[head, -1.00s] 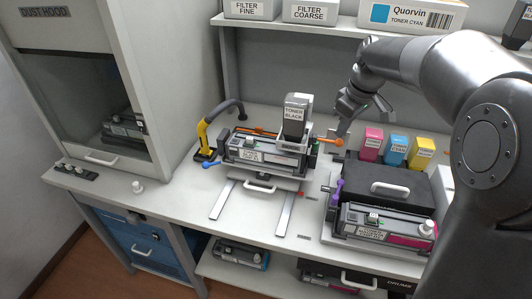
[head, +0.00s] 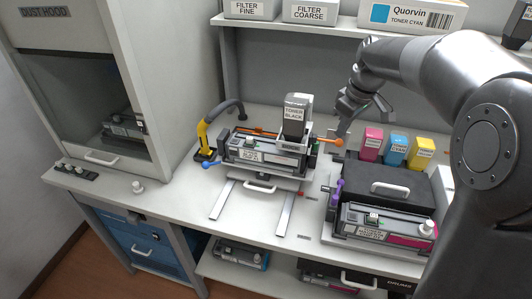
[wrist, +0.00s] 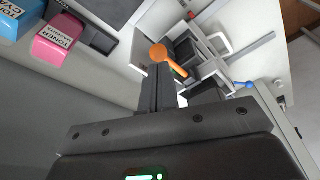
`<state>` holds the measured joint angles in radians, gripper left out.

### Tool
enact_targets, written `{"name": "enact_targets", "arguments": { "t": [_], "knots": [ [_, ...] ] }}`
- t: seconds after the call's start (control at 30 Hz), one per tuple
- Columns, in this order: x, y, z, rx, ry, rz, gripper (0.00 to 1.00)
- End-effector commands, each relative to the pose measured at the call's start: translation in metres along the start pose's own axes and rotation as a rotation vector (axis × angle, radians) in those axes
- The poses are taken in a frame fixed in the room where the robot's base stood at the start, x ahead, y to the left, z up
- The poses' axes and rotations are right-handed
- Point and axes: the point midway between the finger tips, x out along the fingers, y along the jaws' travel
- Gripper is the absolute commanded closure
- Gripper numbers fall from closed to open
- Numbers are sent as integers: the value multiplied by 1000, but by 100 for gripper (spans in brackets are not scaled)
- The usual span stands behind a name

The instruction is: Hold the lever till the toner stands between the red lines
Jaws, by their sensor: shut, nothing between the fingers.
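The lever has an orange knob (head: 338,142) at its right end and sticks out from the filling station at the middle of the bench. My gripper (head: 342,131) is shut and empty, its fingertips right at the knob; I cannot tell whether they touch. In the wrist view the orange knob (wrist: 159,53) shows just beyond the closed fingers (wrist: 158,72). A black toner bottle (head: 295,115) stands upright on top of the station. A cartridge (head: 262,155) lies in the station beneath it. The red lines and the toner level are too small to make out.
Magenta, cyan and yellow toner bottles (head: 397,150) stand right of my gripper, behind a black box (head: 388,188). Another cartridge (head: 385,225) lies in front of that box. A yellow-and-black hose arm (head: 207,135) stands left of the station. Two rails (head: 286,214) cross the clear bench front.

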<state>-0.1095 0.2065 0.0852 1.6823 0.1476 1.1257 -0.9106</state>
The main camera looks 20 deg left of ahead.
Motion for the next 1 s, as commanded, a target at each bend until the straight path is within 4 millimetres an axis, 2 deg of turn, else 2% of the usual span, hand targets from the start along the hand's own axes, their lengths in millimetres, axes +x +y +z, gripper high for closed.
{"name": "enact_targets", "arguments": {
  "t": [1.0],
  "knots": [
    [27,0,5,0,0,0,100]
  ]
}}
